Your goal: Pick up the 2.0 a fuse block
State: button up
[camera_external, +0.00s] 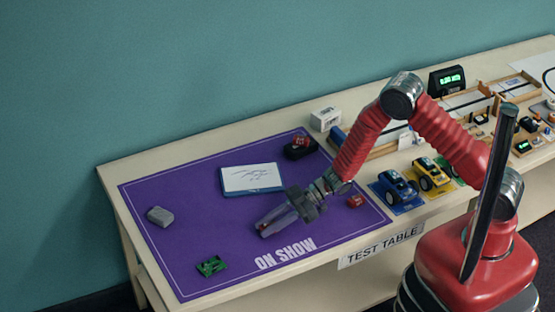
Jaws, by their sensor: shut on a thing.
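My gripper (268,230) is low over the front middle of the purple mat (205,215), just above the "ON SHOW" lettering. It is shut on a small dark red block (262,226), mostly hidden by the fingers. I cannot read any rating on it. Another red block (355,201) lies on the mat to the right of my gripper. A third red piece (300,142) sits on a black holder (299,152) at the mat's back edge. Their markings are too small to read, so I cannot tell which is the 2.0 a fuse block.
A white drawing pad (251,178) lies behind my gripper. A grey block (160,216) and a green circuit board (211,266) are at left. Blue (393,191) and yellow (432,174) toy cars stand at right. The mat's left middle is clear.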

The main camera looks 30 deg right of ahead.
jog(key=shift+r, duration=0.1)
notch_tip(320, 180, up, 10)
dwell(0.5)
